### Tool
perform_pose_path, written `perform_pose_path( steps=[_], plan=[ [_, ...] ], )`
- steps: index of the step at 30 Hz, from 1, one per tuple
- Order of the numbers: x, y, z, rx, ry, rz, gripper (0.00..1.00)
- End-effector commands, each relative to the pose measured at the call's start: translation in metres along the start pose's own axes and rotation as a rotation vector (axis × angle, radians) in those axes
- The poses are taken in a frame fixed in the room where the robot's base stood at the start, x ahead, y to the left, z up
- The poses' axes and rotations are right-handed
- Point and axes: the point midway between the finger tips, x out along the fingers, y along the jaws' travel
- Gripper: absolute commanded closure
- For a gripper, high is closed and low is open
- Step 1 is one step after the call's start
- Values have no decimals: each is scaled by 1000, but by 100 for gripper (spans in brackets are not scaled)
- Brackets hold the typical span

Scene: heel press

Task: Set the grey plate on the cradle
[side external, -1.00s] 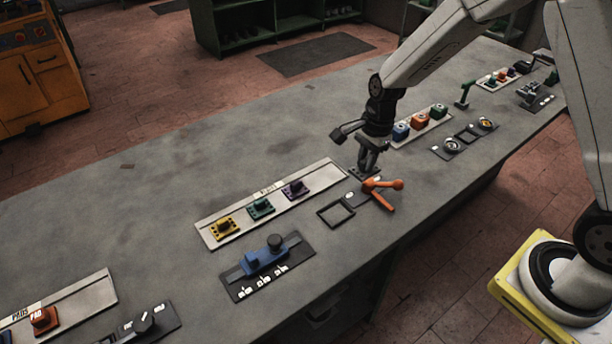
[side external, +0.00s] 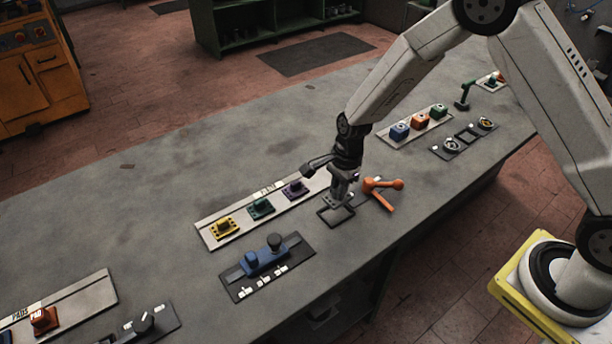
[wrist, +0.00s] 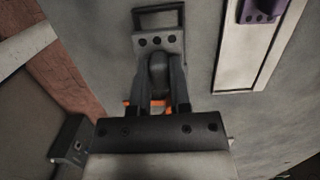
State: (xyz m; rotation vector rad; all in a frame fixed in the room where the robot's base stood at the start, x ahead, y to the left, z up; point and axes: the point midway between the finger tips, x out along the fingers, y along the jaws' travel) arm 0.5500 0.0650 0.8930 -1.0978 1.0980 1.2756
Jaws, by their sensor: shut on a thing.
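The grey plate (wrist: 172,41) has a row of three dark holes and a rounded upright grip. My gripper (wrist: 158,85) is shut on that grip in the wrist view. The cradle is a black square frame (wrist: 137,20), partly hidden behind the plate's far edge in the wrist view. In the side view my gripper (side external: 341,187) holds the plate (side external: 338,200) over the back part of the cradle (side external: 325,218). The front of the frame shows clear. I cannot tell whether the plate touches the frame.
An orange lever (side external: 382,190) stands close on the right of my gripper. A pale strip (side external: 240,232) with yellow, green and purple pieces lies to the left. A blue slide on a black base (side external: 285,283) is in front left. Bare bench lies behind.

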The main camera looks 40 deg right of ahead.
Motion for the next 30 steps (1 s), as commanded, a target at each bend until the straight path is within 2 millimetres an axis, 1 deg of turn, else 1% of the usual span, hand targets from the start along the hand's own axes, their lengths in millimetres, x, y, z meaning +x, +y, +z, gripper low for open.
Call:
perform_pose_path(
  steps=[8, 21, 30],
  plan=[
    [10, 0, -2, 0, 0, 0, 100],
    [37, 0, -6, 0, 2, 1, 100],
    [46, 0, -7, 0, 0, -1, 100]
  ],
)
